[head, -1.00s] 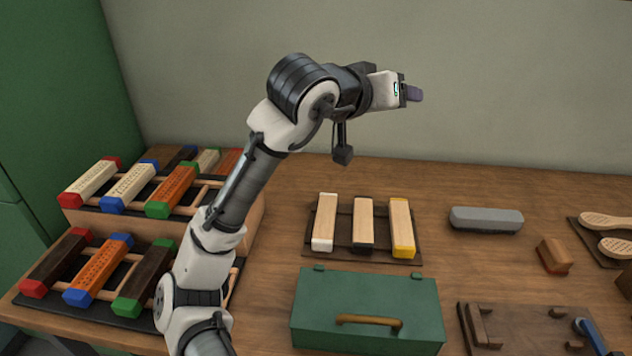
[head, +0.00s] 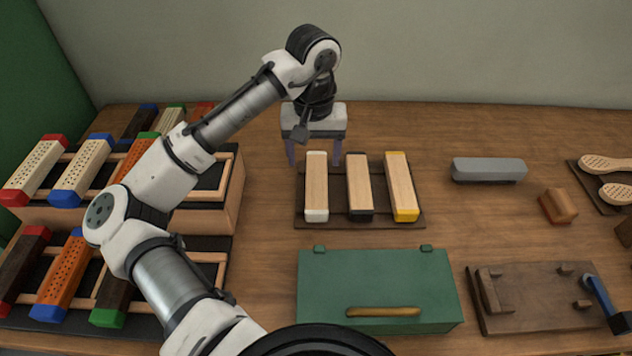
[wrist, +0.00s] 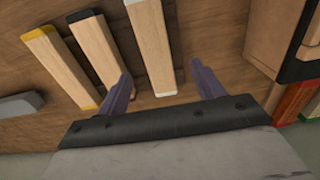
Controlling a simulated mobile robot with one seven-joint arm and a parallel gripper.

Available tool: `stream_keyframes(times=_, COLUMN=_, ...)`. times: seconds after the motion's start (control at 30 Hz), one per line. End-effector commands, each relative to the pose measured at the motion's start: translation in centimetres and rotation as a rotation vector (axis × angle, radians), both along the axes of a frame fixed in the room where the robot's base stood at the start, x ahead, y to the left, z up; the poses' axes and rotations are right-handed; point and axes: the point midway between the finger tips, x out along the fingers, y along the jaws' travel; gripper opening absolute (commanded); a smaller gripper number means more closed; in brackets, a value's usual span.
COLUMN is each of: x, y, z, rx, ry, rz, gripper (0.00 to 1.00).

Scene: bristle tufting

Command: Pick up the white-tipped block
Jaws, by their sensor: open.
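The white-tipped block (head: 316,188) is a pale wooden bar with white ends, lying leftmost of three on a dark rack (head: 338,219). My gripper (head: 314,164) points down over its far end, fingers open and spread to either side. In the wrist view the white-tipped block (wrist: 151,45) runs between the two open fingers (wrist: 161,70), with nothing gripped. I cannot tell how far above the block the fingertips are. The black-tipped block (head: 360,185) lies just to the right, close to one finger in the wrist view. The yellow-tipped block (head: 401,185) is beyond it.
A green toolbox (head: 378,282) stands in front of the rack. Tiered stands of drilled, colour-tipped blocks (head: 85,170) fill the left. A grey bar (head: 488,170) and a brown block (head: 558,206) lie to the right. Bare table surrounds the rack.

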Motion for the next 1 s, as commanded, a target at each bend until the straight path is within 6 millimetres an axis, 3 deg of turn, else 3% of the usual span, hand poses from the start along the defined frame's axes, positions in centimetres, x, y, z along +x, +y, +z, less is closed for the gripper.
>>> stream_keyframes(times=0.33, x=0.0, y=-0.2, z=-3.2, rx=0.001, ry=-0.002, rz=0.0, gripper=0.67)
stream_keyframes(times=0.6, x=-0.1, y=-0.6, z=-6.9, rx=-0.001, ry=-0.002, rz=-0.001, gripper=0.67)
stream_keyframes(times=0.9, x=-0.1, y=-0.6, z=-7.5, rx=-0.001, ry=-0.004, rz=-0.001, gripper=0.67)
stream_keyframes(times=1.0, x=-0.1, y=-0.6, z=-7.5, rx=-0.001, ry=-0.004, rz=-0.001, gripper=0.54)
